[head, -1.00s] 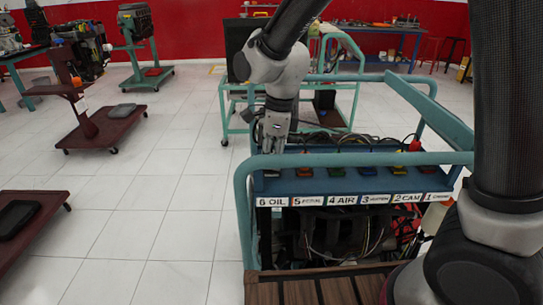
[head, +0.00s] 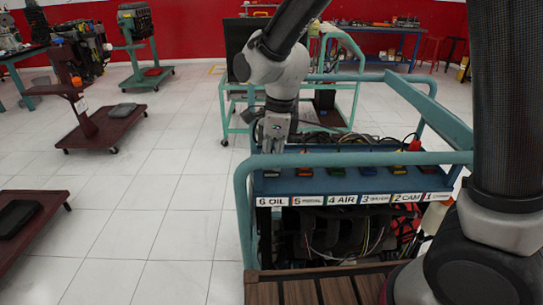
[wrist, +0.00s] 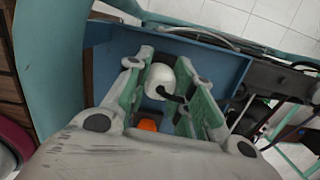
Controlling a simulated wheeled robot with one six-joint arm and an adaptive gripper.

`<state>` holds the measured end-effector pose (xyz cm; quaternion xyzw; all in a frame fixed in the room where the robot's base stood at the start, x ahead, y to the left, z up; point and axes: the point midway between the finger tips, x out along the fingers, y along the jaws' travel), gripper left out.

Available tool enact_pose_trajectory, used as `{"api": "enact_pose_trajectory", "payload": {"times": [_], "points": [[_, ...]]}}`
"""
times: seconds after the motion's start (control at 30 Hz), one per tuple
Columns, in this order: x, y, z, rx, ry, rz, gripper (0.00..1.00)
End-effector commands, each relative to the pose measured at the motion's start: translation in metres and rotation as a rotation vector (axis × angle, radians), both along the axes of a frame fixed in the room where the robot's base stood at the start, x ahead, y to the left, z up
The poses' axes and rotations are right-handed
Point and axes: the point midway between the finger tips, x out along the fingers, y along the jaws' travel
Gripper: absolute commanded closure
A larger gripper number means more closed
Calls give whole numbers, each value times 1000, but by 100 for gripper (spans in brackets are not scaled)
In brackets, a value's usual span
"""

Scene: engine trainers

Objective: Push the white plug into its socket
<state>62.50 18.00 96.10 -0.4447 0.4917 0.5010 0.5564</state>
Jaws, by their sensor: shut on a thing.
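The white plug (wrist: 160,78) is rounded, with a dark cable at its right side, and sits between the two green-and-grey fingers of my gripper (wrist: 168,68) in the wrist view. My gripper is shut on it. In the head view my gripper (head: 273,146) points down at the left end of the blue panel (head: 325,184), above the label "6 OIL" (head: 272,201). The plug cannot be made out there. The socket is hidden, and I cannot tell how deep the plug sits.
Several coloured connectors, one of them yellow (head: 398,167), run along the panel to the right. An orange piece (wrist: 147,125) lies close to the fingers. The teal rail (head: 350,159) crosses in front of my gripper. Cables lie behind the panel. Open floor (head: 170,220) is at left.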

Motion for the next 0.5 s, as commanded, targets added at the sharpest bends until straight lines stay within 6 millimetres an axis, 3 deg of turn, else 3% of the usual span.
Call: {"api": "enact_pose_trajectory", "payload": {"times": [0.33,0.37,0.5], "points": [[0,0,-2,0,0,0,96],[0,0,-2,0,0,0,73],[0,0,-2,0,0,0,51]]}}
